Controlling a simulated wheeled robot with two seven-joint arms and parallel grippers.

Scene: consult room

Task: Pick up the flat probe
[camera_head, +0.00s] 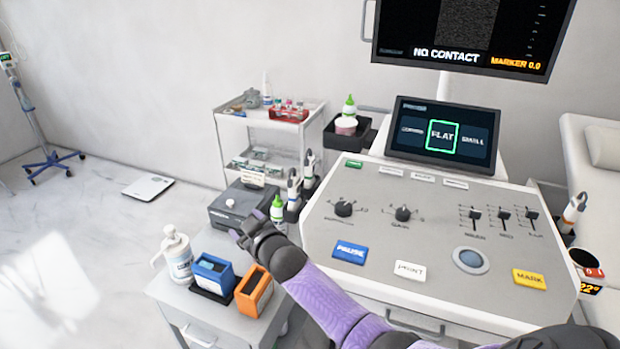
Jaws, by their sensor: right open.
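Two white-and-dark probes stand upright in holders on the left side of the ultrasound console: a nearer probe (293,187) and a farther probe (309,167). A third probe (573,210) stands in a holder at the console's right side. I cannot tell from their shapes which one is the flat probe. The console's small screen (443,134) has the "FLAT" tile outlined in green. My right gripper (245,228) is open and appears empty, left of the console near the grey box and green-capped bottle, apart from the probes. My left gripper is out of view.
A green-capped bottle (277,209) and a grey box (238,204) are close to my right gripper. A side cart holds a pump bottle (178,258), a blue box (213,272) and an orange box (253,291). A white shelf trolley (228,128) stands behind.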

